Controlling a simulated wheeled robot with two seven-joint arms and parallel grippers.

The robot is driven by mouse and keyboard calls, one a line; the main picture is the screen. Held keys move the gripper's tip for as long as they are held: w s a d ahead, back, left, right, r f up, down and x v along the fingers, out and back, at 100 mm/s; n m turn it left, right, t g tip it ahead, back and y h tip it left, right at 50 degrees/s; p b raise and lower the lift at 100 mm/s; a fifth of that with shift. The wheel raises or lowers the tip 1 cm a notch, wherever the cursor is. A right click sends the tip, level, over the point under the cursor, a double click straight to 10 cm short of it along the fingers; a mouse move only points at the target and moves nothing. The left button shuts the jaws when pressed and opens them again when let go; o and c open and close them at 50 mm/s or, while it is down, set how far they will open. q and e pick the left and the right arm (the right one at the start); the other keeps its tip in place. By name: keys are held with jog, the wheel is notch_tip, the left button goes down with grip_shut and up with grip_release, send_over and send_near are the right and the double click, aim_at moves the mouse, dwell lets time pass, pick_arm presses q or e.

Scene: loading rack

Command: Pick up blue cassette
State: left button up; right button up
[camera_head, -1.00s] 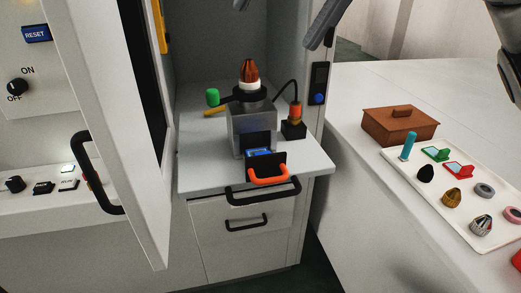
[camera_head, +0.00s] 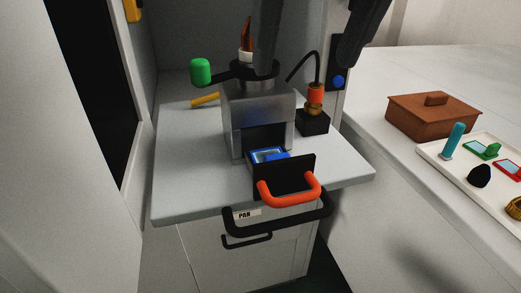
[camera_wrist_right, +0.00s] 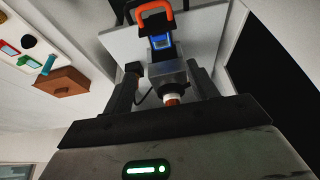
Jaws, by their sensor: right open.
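The blue cassette (camera_head: 267,155) lies in the pulled-out drawer of a grey metal machine (camera_head: 258,105). The drawer has a black front (camera_head: 284,176) with an orange handle (camera_head: 290,192). The cassette also shows in the right wrist view (camera_wrist_right: 160,43), beyond the fingers. My right gripper (camera_head: 306,66) comes in from the top, its two dark fingers apart and empty. It is above the machine, clear of the cassette; one finger hides part of the copper-coloured tip on top. Both fingers show in the right wrist view (camera_wrist_right: 162,70). My left gripper is not in view.
A green knob (camera_head: 200,72) sticks out left of the machine. A black block with an orange plug and cable (camera_head: 314,112) stands at its right. An open cabinet door (camera_head: 50,150) is at the left. A brown box (camera_head: 433,117) and a white tray (camera_head: 440,158) with small parts are at the right.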

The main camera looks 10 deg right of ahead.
aim_at(277, 154)
jog(key=b+x, duration=0.1)
jog(key=x, duration=1.5)
jog(key=shift+w+d+f, duration=0.1)
jog(key=shift+w+f, duration=0.2)
jog(key=c, duration=1.1)
